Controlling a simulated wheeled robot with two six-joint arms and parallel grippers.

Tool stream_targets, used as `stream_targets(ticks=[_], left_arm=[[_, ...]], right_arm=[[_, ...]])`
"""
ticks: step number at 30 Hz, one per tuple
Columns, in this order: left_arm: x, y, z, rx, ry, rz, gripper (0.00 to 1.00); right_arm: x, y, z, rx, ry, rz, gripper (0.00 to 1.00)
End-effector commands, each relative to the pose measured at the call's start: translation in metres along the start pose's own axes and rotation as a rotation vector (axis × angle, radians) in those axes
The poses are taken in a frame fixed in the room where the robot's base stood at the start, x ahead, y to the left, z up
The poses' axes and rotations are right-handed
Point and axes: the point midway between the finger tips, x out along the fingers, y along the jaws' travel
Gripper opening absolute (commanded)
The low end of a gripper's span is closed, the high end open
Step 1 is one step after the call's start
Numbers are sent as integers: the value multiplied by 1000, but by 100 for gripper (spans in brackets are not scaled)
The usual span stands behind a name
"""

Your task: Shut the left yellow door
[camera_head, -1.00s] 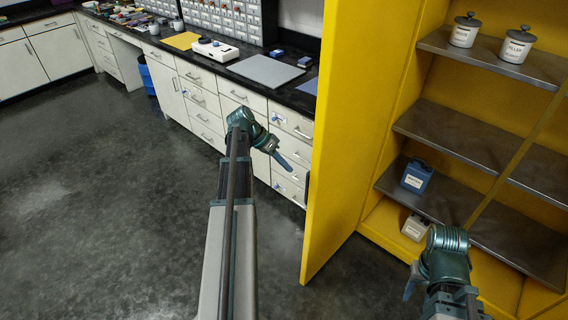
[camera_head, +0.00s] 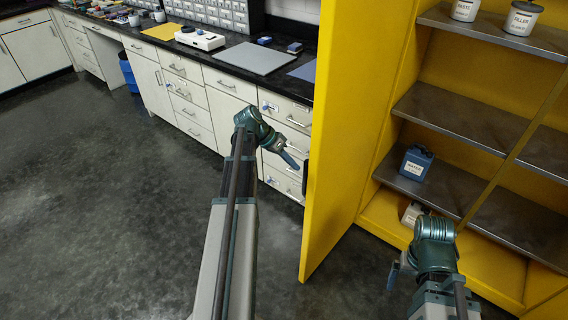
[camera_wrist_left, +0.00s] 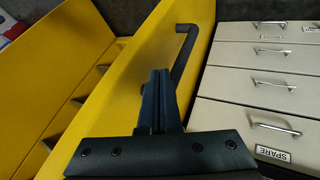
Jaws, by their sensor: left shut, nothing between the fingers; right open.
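The left yellow door (camera_head: 345,130) stands open in the head view, seen nearly edge-on, to the left of the yellow cabinet (camera_head: 398,100). My left gripper (camera_head: 291,161) is shut and empty, on the outer side of the door, left of its free edge. In the left wrist view the shut fingers (camera_wrist_left: 159,100) lie over the door (camera_wrist_left: 140,60), beside its dark handle (camera_wrist_left: 184,55). I cannot tell whether they touch it. My right gripper (camera_head: 394,278) is in front of the cabinet's lower part; its fingers are mostly hidden behind the wrist.
Cabinet shelves hold white jars (camera_head: 522,18), a blue bottle (camera_head: 416,163) and a pale container (camera_head: 411,213). White drawers (camera_head: 232,100) under a black counter stand left of the door; they show close by in the left wrist view (camera_wrist_left: 262,85). The floor (camera_head: 110,220) at left is clear.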

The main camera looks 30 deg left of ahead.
Motion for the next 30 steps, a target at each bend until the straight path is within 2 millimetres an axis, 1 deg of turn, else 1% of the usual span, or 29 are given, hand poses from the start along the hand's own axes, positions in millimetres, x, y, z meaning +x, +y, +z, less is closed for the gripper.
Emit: stream_targets(ticks=[1, 7, 12, 21, 24, 26, 29, 30], left_arm=[[2, 12, 1, 2, -1, 1, 0], [10, 28, 0, 1, 0, 0, 0], [13, 32, 0, 0, 0, 0, 0], [13, 32, 0, 0, 0, 0, 0], [15, 35, 0, -2, 1, -1, 0], [17, 40, -1, -7, 4, -4, 0], [26, 54, -2, -21, 11, -11, 0], [31, 62, -3, -28, 16, -15, 0]], right_arm=[[-3, 0, 0, 0, 0, 0, 96], [-3, 0, 0, 0, 0, 0, 96], [-3, 0, 0, 0, 0, 0, 96], [-3, 0, 0, 0, 0, 0, 96], [-3, 0, 0, 0, 0, 0, 96], [-3, 0, 0, 0, 0, 0, 96], [-3, 0, 0, 0, 0, 0, 96], [-3, 0, 0, 0, 0, 0, 96]])
